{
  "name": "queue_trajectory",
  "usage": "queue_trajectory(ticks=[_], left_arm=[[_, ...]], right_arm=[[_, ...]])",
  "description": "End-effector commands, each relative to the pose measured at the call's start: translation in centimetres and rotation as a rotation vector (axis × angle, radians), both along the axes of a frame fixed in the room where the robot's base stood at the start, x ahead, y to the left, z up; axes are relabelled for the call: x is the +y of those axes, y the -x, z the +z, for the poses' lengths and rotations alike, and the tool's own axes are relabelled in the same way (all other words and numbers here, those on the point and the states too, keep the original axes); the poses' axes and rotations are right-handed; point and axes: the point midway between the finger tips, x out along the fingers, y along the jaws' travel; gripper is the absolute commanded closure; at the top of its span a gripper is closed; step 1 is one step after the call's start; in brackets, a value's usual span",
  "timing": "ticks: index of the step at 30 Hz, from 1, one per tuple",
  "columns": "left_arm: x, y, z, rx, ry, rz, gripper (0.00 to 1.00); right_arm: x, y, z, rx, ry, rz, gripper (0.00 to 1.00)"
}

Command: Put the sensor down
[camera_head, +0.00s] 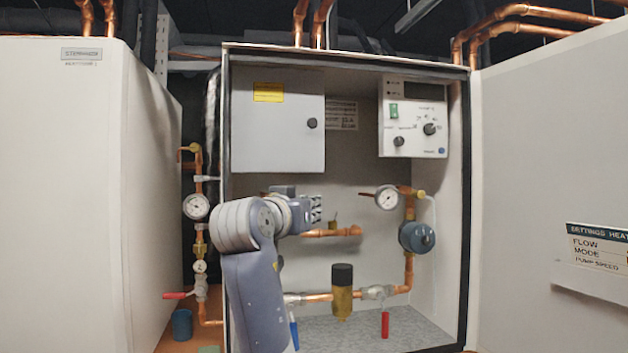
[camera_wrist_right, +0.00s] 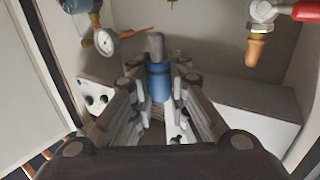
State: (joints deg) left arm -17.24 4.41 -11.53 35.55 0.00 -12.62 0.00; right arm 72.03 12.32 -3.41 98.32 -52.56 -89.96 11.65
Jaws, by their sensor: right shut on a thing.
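The sensor (camera_wrist_right: 158,82), a blue cylinder with a grey top end, sits between the fingertips of my right gripper (camera_wrist_right: 157,92) in the right wrist view. The gripper is shut on it. My left gripper is not in view.
The cabinet holds a white box (camera_head: 278,125), a control panel (camera_head: 413,120), a gauge (camera_head: 387,197), a blue pump (camera_head: 417,237) and lower pipework with a brass part (camera_head: 342,300). The grey cabinet floor (camera_head: 340,332) looks clear. An open door (camera_head: 550,150) stands at right.

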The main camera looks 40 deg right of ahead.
Motion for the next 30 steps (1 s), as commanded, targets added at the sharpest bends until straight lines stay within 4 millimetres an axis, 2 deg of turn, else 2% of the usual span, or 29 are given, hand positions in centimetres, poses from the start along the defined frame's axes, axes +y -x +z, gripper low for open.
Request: queue_trajectory(ticks=[1,5,9,15,18,21,30], left_arm=[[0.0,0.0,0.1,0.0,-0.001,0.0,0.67],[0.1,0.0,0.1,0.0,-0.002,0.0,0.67],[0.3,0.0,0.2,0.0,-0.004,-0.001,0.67],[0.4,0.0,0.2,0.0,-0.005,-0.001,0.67],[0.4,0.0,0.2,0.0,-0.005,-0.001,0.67],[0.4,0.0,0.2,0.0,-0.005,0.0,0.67],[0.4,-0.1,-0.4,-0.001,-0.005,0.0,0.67]], right_arm=[[0.1,-1.5,-2.1,0.01,-0.003,0.022,1.0],[0.5,-5.0,-7.0,0.012,-0.003,0.086,1.0],[1.5,-8.5,-12.9,0.011,-0.003,0.162,1.0],[3.6,-12.0,-20.1,0.006,-0.002,0.25,1.0],[4.4,-12.9,-22.6,0.004,-0.001,0.277,1.0],[4.9,-13.5,-24.0,0.001,-0.001,0.293,1.0],[5.2,-13.7,-25.7,-0.001,0.001,0.302,1.0]])
